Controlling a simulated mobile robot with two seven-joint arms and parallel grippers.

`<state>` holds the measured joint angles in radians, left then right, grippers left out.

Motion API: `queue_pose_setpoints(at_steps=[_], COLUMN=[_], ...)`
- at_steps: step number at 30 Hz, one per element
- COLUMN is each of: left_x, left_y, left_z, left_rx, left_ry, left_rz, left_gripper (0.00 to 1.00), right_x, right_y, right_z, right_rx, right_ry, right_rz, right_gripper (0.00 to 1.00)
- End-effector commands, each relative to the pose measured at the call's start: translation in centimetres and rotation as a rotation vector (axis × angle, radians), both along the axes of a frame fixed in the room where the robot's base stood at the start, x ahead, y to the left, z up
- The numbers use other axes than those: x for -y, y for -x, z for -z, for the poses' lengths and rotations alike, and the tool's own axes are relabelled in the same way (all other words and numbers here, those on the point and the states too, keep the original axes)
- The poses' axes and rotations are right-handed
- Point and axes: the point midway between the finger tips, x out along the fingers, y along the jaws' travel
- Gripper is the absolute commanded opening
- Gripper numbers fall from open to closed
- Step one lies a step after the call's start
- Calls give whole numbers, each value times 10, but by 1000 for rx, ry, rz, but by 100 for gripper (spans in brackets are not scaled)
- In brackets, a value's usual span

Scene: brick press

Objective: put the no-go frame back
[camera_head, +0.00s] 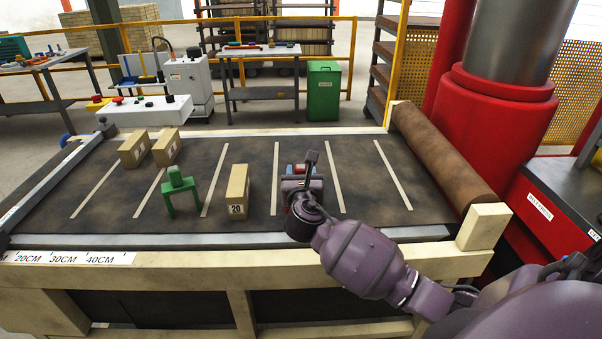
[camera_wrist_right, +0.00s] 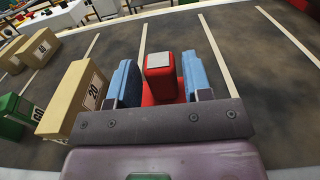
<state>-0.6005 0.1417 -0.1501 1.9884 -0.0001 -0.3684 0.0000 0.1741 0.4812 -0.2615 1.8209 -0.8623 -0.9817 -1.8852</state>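The no-go frame is red with a grey-topped handle (camera_wrist_right: 160,70); it stands on the dark belt. My right gripper (camera_wrist_right: 160,85) is open, with a blue finger on each side of the red handle and narrow gaps visible. In the head view the gripper (camera_head: 303,170) covers most of the red frame. A green frame (camera_head: 183,190) stands on the belt to the left; its edge, marked GO, shows in the wrist view (camera_wrist_right: 18,110). My left gripper is not in view.
A tan brick marked 20 (camera_head: 238,192) stands close left of my right gripper. Two more bricks (camera_head: 150,148) stand at the far left of the belt. A brown roller (camera_head: 440,155) and red press column (camera_head: 492,115) bound the right. The belt between has white lines and free room.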

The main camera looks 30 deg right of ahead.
Motion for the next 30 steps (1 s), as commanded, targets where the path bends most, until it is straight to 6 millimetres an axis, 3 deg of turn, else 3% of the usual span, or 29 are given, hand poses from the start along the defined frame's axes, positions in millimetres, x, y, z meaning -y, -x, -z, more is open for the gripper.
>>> queue_pose_setpoints(at_steps=[2,14,30], left_x=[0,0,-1], left_y=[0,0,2], left_z=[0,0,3], left_rx=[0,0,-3], left_ry=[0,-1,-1], left_rz=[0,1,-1], left_gripper=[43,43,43], right_x=[0,-3,-51], right_y=[0,4,84], right_z=[0,-3,-3], right_rx=[0,-1,0], right_ry=[0,1,-1], right_rz=[0,-1,-1], right_gripper=[57,57,57])
